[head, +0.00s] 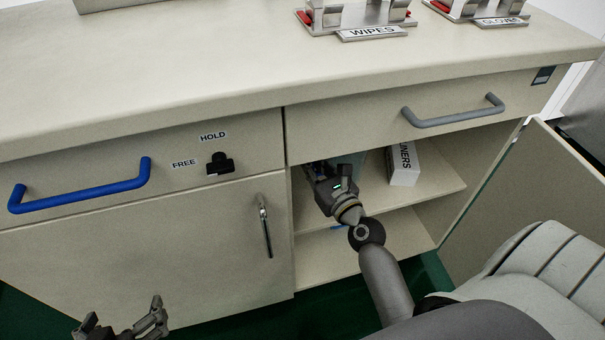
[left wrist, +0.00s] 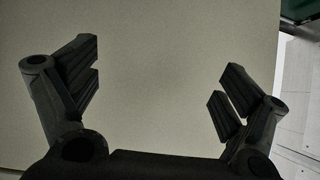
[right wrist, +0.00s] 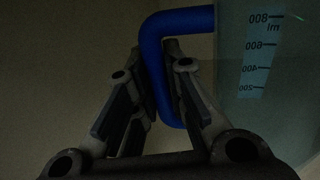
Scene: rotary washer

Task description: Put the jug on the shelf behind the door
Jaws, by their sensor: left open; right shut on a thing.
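The jug (right wrist: 258,80) is a clear vessel with a millilitre scale and a blue handle (right wrist: 180,22). My right gripper (right wrist: 152,90) is shut on that handle, inside the open cabinet. In the head view the right gripper (head: 325,180) reaches over the upper shelf (head: 440,180), and only a bluish part of the jug (head: 348,165) shows behind it. Whether the jug rests on the shelf cannot be told. The cabinet door (head: 530,190) stands open at the right. My left gripper (head: 125,325) is open and empty at the lower left, before the closed left door; its fingers also show in the left wrist view (left wrist: 160,90).
A white box (head: 403,165) with partly hidden lettering stands on the upper shelf, right of my right gripper. A lower shelf (head: 400,240) lies beneath. The closed left door (head: 150,260) has a metal handle. Wipes and gloves holders stand on the counter (head: 200,60).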

